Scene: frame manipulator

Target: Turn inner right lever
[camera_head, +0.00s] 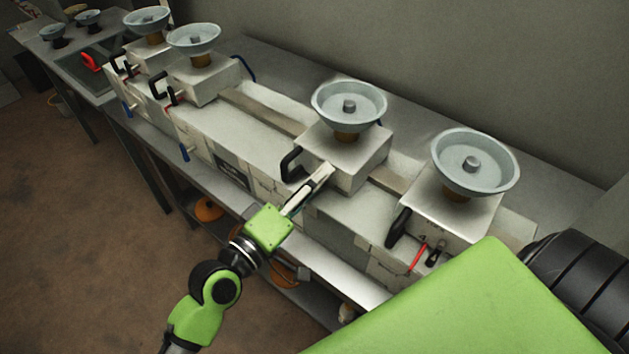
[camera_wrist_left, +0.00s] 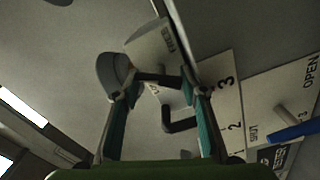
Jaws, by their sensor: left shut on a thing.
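The inner right station is a pale block (camera_head: 350,160) carrying a grey bowl (camera_head: 348,104) on a brown neck. A black handle (camera_head: 290,164) stands on its front left. My left gripper (camera_head: 325,173) reaches up to the block's front face, right of that handle. In the left wrist view its two teal-lined fingers (camera_wrist_left: 158,88) close in at the tips around a short dark bar (camera_wrist_left: 158,77) beside the panel marked 3. This bar appears to be the lever; in the head view the fingers hide it. My right gripper is out of view.
A station marked 4 with a bowl (camera_head: 474,162), a black handle (camera_head: 398,228) and a red lever (camera_head: 417,258) stands to the right. Two similar stations with bowls (camera_head: 194,40) stand to the left. In the left wrist view a black handle (camera_wrist_left: 181,125) is close to the fingers.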

